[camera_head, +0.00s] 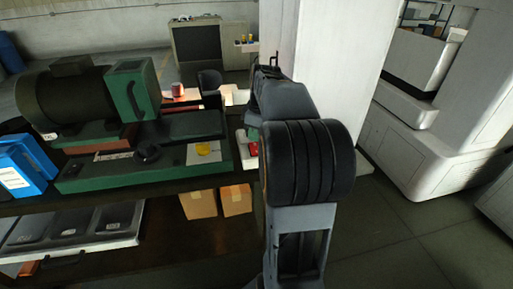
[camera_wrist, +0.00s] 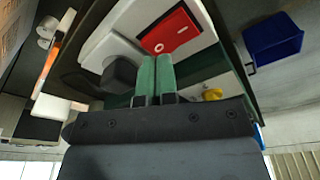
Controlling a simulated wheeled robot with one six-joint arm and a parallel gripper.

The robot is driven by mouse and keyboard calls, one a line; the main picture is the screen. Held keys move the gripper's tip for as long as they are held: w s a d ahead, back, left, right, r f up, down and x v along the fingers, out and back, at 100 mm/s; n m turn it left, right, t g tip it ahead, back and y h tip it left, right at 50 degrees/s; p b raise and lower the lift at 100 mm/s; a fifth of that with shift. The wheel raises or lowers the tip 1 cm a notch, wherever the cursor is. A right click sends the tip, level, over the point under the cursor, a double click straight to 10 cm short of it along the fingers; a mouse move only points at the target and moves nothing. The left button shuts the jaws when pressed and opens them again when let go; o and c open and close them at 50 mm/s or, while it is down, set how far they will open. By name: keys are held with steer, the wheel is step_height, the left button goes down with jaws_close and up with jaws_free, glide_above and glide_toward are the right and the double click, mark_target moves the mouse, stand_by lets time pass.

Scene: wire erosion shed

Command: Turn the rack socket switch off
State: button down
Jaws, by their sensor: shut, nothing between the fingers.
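My gripper (camera_wrist: 156,66) shows in the wrist view with its two green fingers together and nothing between them. Just beyond the fingertips is a red panel (camera_wrist: 170,30) with white marks, set on a white housing (camera_wrist: 105,48). I cannot tell for certain whether this is the rack socket switch, or which position any switch is in. A dark grey block (camera_wrist: 120,73) is left of the fingers. In the head view a red part (camera_head: 253,149) shows beside my arm, which hides much of that area and my fingertips.
A green machine (camera_head: 130,95) stands on the bench at left, with a yellow knob (camera_head: 208,149) near its right end. A blue bin (camera_head: 22,165) is at far left. Cardboard boxes (camera_head: 198,204) sit below. A white pillar (camera_head: 335,60) rises behind my arm; floor at right is clear.

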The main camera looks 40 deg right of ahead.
mark_target(255, 144)
steer(key=shift+f+b, duration=0.7)
steer(key=shift+f, duration=0.3)
stand_by(0.3)
steer(key=shift+r, duration=0.1)
step_height(255, 144, up, 7)
steer(key=p, duration=0.6)
stand_by(0.8)
